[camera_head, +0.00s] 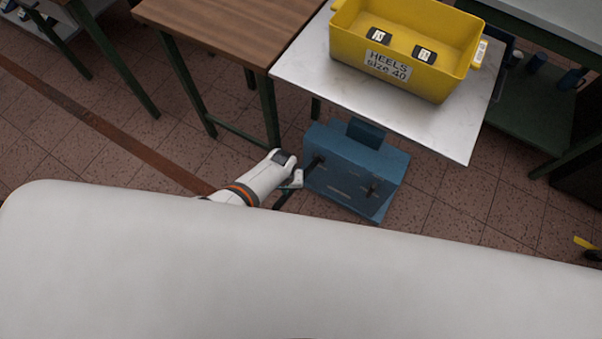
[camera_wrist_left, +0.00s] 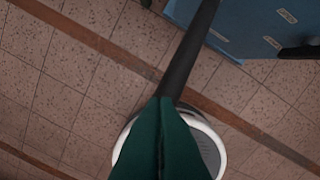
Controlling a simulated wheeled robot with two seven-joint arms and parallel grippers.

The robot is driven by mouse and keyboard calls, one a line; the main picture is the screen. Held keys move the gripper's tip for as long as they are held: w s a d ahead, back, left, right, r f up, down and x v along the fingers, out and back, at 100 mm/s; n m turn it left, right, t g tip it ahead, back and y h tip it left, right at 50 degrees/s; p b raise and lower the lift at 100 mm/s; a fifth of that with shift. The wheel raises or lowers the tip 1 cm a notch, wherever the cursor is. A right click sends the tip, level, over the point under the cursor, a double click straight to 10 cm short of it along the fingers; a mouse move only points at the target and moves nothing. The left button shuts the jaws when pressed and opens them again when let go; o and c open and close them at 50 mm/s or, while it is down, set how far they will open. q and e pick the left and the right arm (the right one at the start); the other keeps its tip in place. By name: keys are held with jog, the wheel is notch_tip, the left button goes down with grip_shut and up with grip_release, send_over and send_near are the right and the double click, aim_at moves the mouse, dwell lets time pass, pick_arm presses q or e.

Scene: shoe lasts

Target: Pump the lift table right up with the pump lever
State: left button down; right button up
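The lift table has a pale top plate (camera_head: 440,125) and a blue base (camera_head: 345,172) close to the floor. The dark pump lever (camera_head: 284,198) slants from the left part of the base down and left. My left gripper (camera_head: 293,180) is at the lever, just left of the base, and appears shut around it. In the left wrist view the black lever (camera_wrist_left: 188,55) runs from the dark green fingers (camera_wrist_left: 163,110) up to the blue base (camera_wrist_left: 262,22). The fingers hide part of the lever. My right gripper is not in view.
A yellow bin (camera_head: 400,72) labelled HEELS size 40, with two dark pieces inside, stands on the top plate. A wooden table (camera_head: 225,30) stands close at left. A green-framed bench (camera_head: 530,105) stands at right. A large white surface (camera_head: 280,270) fills the foreground.

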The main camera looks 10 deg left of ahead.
pick_arm(q)
jog(key=shift+s+f, duration=0.1)
jog(key=shift+f, duration=0.05)
notch_tip(320, 180, down, 5)
jog(key=b, duration=0.5)
jog(key=shift+s+f, duration=0.1)
jog(key=shift+s, duration=0.05)
jog(key=r+p, duration=0.2)
jog(key=r, duration=0.1)
jog(key=r+p, duration=0.3)
jog(key=shift+w+p, duration=0.2)
jog(key=shift+p, duration=0.15)
jog(key=shift+f, duration=0.25)
